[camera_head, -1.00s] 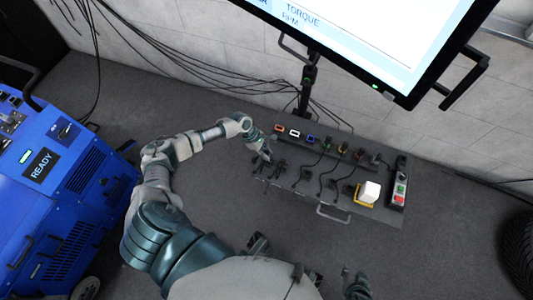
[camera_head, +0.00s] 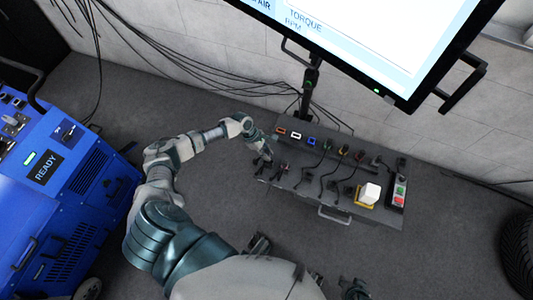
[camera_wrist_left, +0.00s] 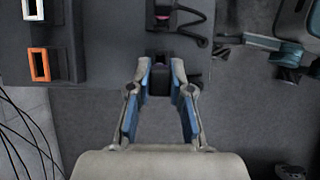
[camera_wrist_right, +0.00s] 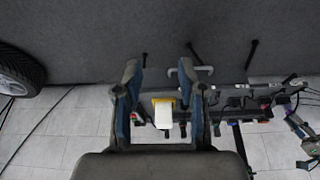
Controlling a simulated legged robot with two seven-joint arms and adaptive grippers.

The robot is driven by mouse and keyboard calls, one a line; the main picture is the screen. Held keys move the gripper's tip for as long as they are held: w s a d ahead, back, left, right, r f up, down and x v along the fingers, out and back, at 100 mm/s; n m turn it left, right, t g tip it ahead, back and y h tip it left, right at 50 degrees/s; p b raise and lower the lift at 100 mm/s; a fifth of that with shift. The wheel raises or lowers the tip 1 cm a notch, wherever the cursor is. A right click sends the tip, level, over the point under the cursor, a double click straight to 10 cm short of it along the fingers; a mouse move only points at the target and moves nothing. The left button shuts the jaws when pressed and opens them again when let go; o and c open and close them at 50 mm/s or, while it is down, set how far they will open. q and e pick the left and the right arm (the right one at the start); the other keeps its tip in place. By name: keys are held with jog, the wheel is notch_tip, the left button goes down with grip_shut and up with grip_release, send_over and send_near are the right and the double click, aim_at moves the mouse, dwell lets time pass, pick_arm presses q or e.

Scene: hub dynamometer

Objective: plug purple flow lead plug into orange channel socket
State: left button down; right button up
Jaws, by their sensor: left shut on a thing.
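My left gripper (camera_head: 266,156) is at the left end of the grey panel. In the left wrist view its fingers (camera_wrist_left: 160,68) are shut on a dark plug with a small purple mark (camera_wrist_left: 160,80), mostly hidden between them. The orange channel socket (camera_wrist_left: 38,65) is an orange-rimmed opening in the raised strip, left of the fingers and apart from the plug. In the head view the orange socket (camera_head: 281,130) is leftmost in the row. My right gripper (camera_wrist_right: 160,72) is open and empty, away from the panel.
White (camera_head: 296,135) and blue (camera_head: 311,140) sockets follow in the row. Another dark plug with a pinkish mark (camera_wrist_left: 163,16) lies close by with its lead. A white block on a yellow base (camera_head: 369,194) and a button box (camera_head: 399,190) stand at the panel's right.

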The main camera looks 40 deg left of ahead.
pick_arm(q)
jog(key=shift+d+r+p, duration=0.3)
jog(key=shift+r+p, duration=0.15)
jog(key=shift+r, duration=0.15)
jog(key=shift+a+r+p, duration=0.1)
jog(key=shift+r+p, duration=0.25)
jog(key=shift+p, duration=0.05)
jog(key=shift+r+p, duration=0.5)
jog(key=shift+p, duration=0.05)
jog(key=shift+r+p, duration=0.65)
pick_arm(e)
notch_tip(320, 180, down, 10)
jog(key=s+g, duration=0.1)
jog(key=s, duration=0.1)
jog(key=shift+d+g, duration=0.3)
jog(key=shift+d, duration=0.05)
jog(key=shift+f, duration=0.1)
pick_arm(q)
jog(key=shift+w, duration=0.1)
pick_arm(e)
jog(key=shift+w, duration=0.1)
